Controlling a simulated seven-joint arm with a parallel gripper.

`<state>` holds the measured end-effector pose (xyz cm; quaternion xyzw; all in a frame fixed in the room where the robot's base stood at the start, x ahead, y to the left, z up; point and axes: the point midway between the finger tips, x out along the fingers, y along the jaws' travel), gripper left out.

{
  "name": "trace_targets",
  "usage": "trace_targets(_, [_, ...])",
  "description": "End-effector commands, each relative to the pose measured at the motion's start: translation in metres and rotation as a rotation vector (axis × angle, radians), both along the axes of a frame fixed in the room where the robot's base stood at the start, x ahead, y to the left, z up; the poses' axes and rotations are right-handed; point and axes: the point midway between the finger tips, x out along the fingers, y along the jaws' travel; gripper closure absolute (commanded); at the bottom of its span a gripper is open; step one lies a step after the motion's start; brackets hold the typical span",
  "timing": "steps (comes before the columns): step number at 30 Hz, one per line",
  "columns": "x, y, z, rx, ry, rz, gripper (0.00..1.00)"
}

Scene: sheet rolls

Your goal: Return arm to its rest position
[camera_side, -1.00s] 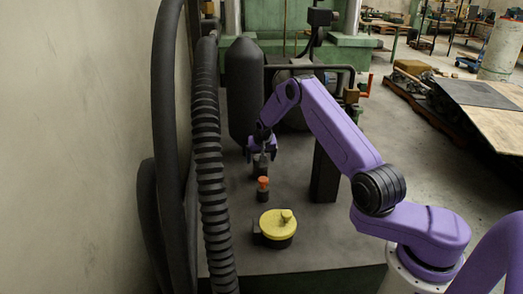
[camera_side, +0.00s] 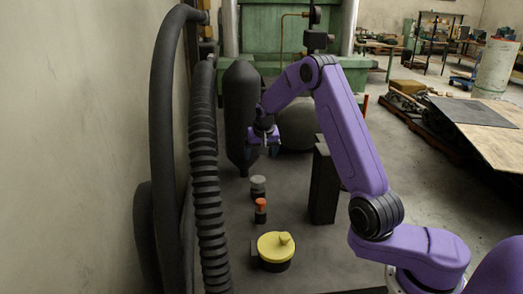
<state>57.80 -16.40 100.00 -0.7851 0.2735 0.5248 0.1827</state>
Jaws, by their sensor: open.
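My gripper (camera_side: 263,150) hangs at the end of my purple arm, near the dark upright cylinder with a tapered foot (camera_side: 243,112). It is open and shows nothing between its fingers. It is above and slightly behind a small dark piece with a grey top (camera_side: 258,186), and apart from it. In front of that stands a small dark piece with an orange-red top (camera_side: 261,209). Nearer the camera is a round dark item with a yellow lid and knob (camera_side: 274,247).
A dark upright block (camera_side: 322,188) stands right of the small pieces, close to my arm. Thick ribbed black hoses (camera_side: 206,180) run down the left by the wall. Green machinery (camera_side: 275,35) fills the back. The grey surface (camera_side: 310,255) in front of the block is bare.

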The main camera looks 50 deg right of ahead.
Motion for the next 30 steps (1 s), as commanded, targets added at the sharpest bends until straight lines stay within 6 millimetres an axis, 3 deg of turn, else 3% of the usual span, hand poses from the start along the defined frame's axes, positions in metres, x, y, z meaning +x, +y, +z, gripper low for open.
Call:
trace_targets(6, [-0.005, 0.003, 0.013, 0.001, 0.001, -0.001, 0.11])
trace_targets(19, [-0.005, 0.008, 0.016, 0.004, 0.005, 0.016, 0.11])
trace_targets(23, [-0.008, 0.028, 0.020, 0.012, 0.028, 0.095, 0.11])
trace_targets(30, [-0.031, 0.084, 0.031, 0.043, 0.098, 0.337, 0.11])
